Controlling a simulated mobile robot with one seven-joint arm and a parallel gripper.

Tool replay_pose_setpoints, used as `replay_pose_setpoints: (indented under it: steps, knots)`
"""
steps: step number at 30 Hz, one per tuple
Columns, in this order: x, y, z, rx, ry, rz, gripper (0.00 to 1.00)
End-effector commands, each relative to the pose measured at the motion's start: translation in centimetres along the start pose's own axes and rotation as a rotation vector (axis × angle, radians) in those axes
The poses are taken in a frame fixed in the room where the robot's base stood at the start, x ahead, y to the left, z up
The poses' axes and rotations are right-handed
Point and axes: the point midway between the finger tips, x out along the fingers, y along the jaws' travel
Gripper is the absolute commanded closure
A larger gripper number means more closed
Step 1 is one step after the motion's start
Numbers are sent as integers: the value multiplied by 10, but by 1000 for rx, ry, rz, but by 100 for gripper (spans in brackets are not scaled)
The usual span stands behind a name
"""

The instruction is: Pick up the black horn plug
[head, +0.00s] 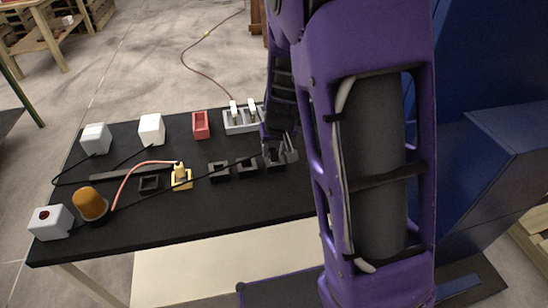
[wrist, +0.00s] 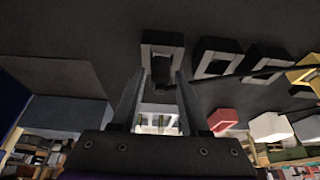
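My gripper (head: 281,156) is low over the right part of the black table. In the wrist view its two fingers (wrist: 160,76) are spread apart. A dark plug-like piece (wrist: 161,68) shows between the fingertips, in front of a grey-black square holder (wrist: 162,43). It may be the black horn plug; I see no clear contact with either finger. In the head view my gripper and arm largely hide this spot.
Two more black holders (head: 218,170) (head: 247,167) stand left of my gripper. The front strip is clear.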

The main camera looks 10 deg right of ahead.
Motion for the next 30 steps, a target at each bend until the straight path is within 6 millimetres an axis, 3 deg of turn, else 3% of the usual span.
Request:
replay_pose_setpoints:
  steps: [1,7,20,30]
  knots:
    - [0,0,0,0,0,0,66]
    - [0,0,0,0,0,0,100]
    - [-6,0,-2,0,1,0,100]
    - [-65,-1,-28,-2,5,-2,100]
